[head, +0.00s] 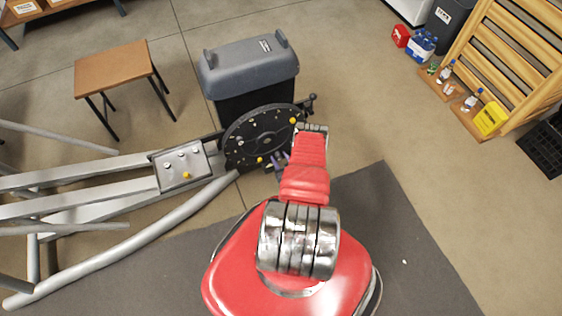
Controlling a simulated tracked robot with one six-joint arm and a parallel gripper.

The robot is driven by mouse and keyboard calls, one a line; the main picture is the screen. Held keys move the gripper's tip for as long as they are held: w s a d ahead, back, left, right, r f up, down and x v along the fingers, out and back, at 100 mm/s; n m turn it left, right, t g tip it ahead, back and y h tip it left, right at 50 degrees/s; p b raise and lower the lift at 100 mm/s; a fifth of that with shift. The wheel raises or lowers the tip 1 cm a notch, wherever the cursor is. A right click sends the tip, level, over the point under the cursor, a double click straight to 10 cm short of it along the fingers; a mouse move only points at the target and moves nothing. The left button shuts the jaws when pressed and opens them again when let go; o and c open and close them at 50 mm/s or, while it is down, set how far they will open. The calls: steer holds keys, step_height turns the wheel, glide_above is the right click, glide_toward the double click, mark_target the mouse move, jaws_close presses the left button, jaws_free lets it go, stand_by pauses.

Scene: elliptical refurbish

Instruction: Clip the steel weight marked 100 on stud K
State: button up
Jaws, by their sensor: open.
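A black disc (262,137) with several small studs and yellow spots stands upright on the grey frame of the elliptical machine. Its letters are too small to read, so I cannot tell which stud is K. A pale panel (170,177) left of the disc carries several small metallic round pieces (182,153) and one yellow piece (186,175). No 100 mark can be read on any piece. My gripper (281,161) is at the end of my red arm, close in front of the disc's lower right part. It is small and partly hidden by my arm; its jaws are open.
A grey-lidded bin (248,68) stands right behind the disc. A brown-topped table (112,65) is at the upper left. Silver frame tubes (90,185) run along the left. A wooden slatted rack (515,60) with bottles is at the upper right. The floor right of my arm is clear.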

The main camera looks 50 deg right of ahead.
steer(key=shift+s, duration=0.15)
steer(key=v, duration=1.3)
steer(key=shift+s, duration=0.2)
steer(key=shift+a, duration=0.15)
